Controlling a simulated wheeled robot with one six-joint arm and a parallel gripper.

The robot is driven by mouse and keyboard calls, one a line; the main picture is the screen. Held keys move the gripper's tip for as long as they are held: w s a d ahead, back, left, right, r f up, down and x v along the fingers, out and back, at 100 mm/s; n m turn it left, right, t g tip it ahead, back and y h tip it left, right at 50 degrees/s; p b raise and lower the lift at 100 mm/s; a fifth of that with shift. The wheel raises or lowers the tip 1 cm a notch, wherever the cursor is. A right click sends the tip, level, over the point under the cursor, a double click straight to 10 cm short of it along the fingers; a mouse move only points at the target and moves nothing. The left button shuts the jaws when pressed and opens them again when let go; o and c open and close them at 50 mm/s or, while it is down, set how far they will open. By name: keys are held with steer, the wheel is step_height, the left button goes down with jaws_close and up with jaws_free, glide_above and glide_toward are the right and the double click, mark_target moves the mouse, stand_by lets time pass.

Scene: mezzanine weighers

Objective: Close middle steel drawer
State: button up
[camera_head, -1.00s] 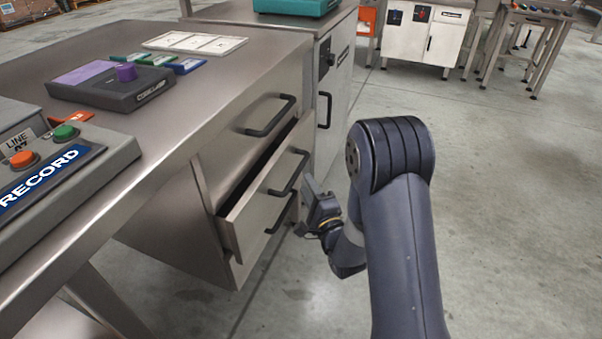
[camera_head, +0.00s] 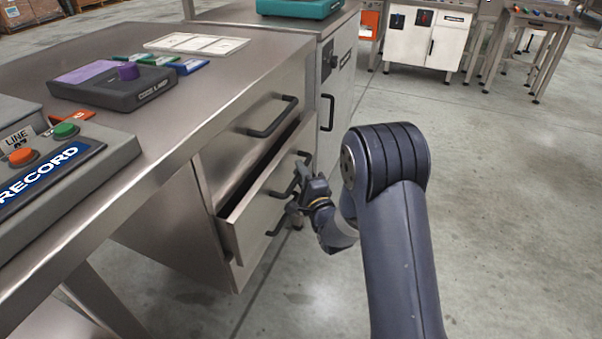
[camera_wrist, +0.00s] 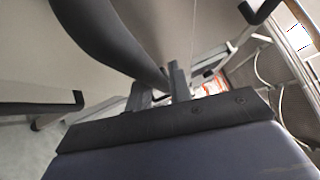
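The middle steel drawer (camera_head: 260,218) stands partly pulled out of the steel cabinet, with a dark gap along its top edge. Its dark bar handle (camera_head: 302,160) is partly hidden by my gripper (camera_head: 300,188), which is at the drawer front. In the wrist view, a thick dark curved bar (camera_wrist: 112,38) runs down to the two fingers of my gripper (camera_wrist: 160,90). The fingers show a narrow gap at the bar's lower end. I cannot tell whether they clamp it or only touch it.
The upper drawer (camera_head: 250,112) is shut, its handle jutting out above. A lower drawer handle (camera_head: 281,218) sits below. The worktop (camera_head: 215,85) overhangs at left, carrying a control box (camera_head: 60,165). Open concrete floor (camera_head: 510,200) lies to the right.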

mark_target(286, 170)
jaws_close()
steer(key=a, duration=0.2)
steer(key=w+a+b, duration=0.1)
steer(key=shift+w+a+f+b, duration=0.1)
steer(key=shift+w+a+b, duration=0.05)
steer(key=shift+a+b, duration=0.2)
steer(key=shift+w+a, duration=0.1)
steer(key=shift+a, duration=0.15)
steer(key=shift+o, duration=2)
jaws_free()
